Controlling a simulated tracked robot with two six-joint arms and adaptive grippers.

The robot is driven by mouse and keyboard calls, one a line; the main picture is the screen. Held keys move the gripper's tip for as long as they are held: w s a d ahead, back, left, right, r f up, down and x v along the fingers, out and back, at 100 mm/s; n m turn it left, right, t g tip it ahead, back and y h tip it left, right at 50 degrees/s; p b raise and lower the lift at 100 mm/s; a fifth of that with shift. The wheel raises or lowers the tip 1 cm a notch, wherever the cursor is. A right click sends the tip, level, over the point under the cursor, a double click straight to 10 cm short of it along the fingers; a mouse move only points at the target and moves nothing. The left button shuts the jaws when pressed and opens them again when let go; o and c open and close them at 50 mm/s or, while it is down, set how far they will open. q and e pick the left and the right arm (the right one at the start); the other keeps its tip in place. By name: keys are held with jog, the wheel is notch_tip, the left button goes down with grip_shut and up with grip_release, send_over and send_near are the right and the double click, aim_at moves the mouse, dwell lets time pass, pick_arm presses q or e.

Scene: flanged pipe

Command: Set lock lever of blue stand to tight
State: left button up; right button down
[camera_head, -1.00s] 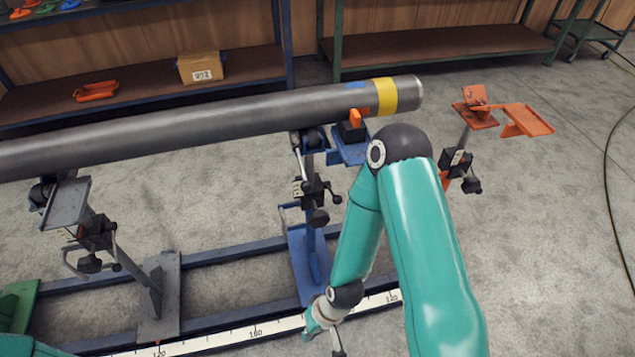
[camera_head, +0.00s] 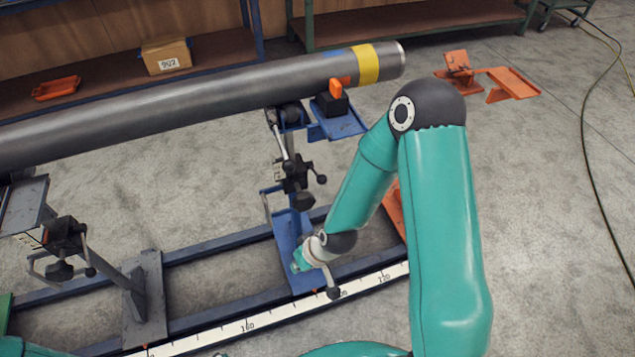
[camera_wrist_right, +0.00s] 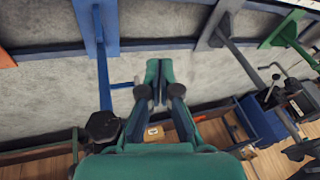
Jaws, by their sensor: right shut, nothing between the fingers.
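The blue stand (camera_head: 290,225) holds up the right part of the grey pipe (camera_head: 190,98). Its black clamp (camera_head: 293,175) sits partway up the post, with dark-knobbed handles; I cannot tell which one is the lock lever or its setting. In the head view my right gripper (camera_head: 299,262) is low, in front of the stand's blue base, and small. In the right wrist view my right gripper (camera_wrist_right: 157,82) is shut and empty. There the blue post (camera_wrist_right: 104,75), a thin blue bar and a dark knob (camera_wrist_right: 103,126) lie just left of the fingers. My left gripper is out of view.
A grey stand (camera_head: 140,295) stands left on the same dark rails, with a white scale (camera_head: 260,323) along the front. Shelves with a cardboard box (camera_head: 167,56) line the back. Floor at far right is mostly clear.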

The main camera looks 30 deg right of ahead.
jog(key=w+d+r+n+t+h+b, duration=0.1)
jog(key=w+d+r+n+t+b, duration=0.15)
jog(key=w+d+b, duration=0.45)
jog(key=n+t+h+b, duration=0.2)
jog(key=t+h+b, duration=0.1)
jog(key=t+b, duration=0.2)
send_near(318, 177)
jog(key=w+r, duration=0.3)
jog(key=r, duration=0.1)
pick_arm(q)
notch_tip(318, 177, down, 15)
pick_arm(e)
jog(key=shift+a, duration=0.5)
jog(key=shift+w+f, duration=0.1)
jog(key=shift+f, duration=0.05)
jog(key=shift+m, duration=0.25)
jog(key=w+f+b, duration=0.1)
jog(key=f+b, duration=0.1)
jog(key=w+d+f+b, duration=0.1)
jog(key=w+f, duration=0.1)
jog(key=f, duration=0.1)
jog(key=w+f+b, duration=0.2)
jog(key=shift+w+d+f+b, duration=0.15)
jog(key=shift+d+f+b, duration=0.15)
jog(key=shift+f, duration=0.05)
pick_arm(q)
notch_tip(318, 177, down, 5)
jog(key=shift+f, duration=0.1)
